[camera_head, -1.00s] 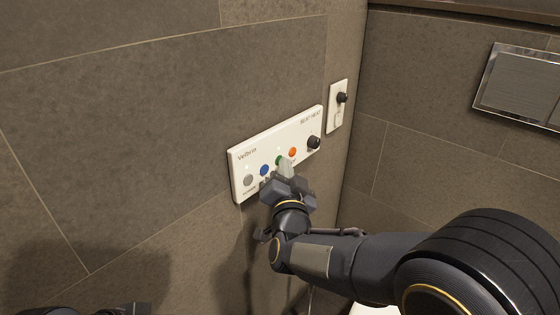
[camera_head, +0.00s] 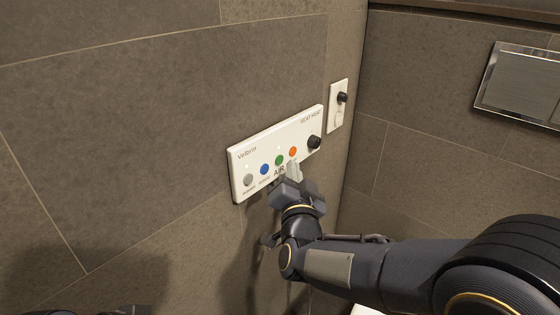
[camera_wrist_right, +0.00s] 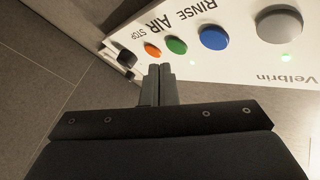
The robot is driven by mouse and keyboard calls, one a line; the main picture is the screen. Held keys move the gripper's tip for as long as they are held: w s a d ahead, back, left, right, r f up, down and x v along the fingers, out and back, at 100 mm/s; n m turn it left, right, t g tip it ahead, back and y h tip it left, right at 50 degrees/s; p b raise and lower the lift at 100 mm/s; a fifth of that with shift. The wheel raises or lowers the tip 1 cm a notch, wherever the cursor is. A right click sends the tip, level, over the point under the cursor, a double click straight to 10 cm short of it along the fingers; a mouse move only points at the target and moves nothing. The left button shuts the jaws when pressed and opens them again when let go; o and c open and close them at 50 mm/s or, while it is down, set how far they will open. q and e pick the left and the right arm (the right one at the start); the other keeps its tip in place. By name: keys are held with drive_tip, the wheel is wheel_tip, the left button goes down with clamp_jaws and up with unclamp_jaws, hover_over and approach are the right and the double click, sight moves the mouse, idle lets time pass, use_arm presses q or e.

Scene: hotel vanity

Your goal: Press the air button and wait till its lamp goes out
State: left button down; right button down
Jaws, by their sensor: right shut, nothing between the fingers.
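The white control panel (camera_head: 240,188) is on the tiled wall with a row of round buttons. The green air button (camera_head: 279,160) stands between the blue and the orange ones and is uncovered; it also shows in the right wrist view (camera_wrist_right: 176,45). A small light, the air lamp (camera_head: 279,147), shows lit above it; in the wrist view it looks like a small bright dot (camera_wrist_right: 193,62). My right gripper (camera_head: 294,168) is shut and empty, its tips just below the orange button, apart from the green one. My left gripper's fingers are not visible.
The grey power button (camera_head: 248,180) has a lit green lamp (camera_wrist_right: 285,57). The blue button (camera_head: 264,169), orange button (camera_head: 292,152) and black knob (camera_head: 314,142) are close by. A second white plate (camera_head: 335,118) is to the right. A metal flush plate (camera_head: 520,85) is on the adjoining wall.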

drive_tip(key=s+d, duration=0.1)
drive_tip(key=s+d+b, duration=0.1)
drive_tip(key=d, duration=0.1)
drive_tip(key=shift+s+d+f, duration=0.1)
drive_tip(key=shift+s+d, duration=0.1)
drive_tip(key=shift+s, duration=0.15)
drive_tip(key=shift+f, duration=0.1)
idle(0.3)
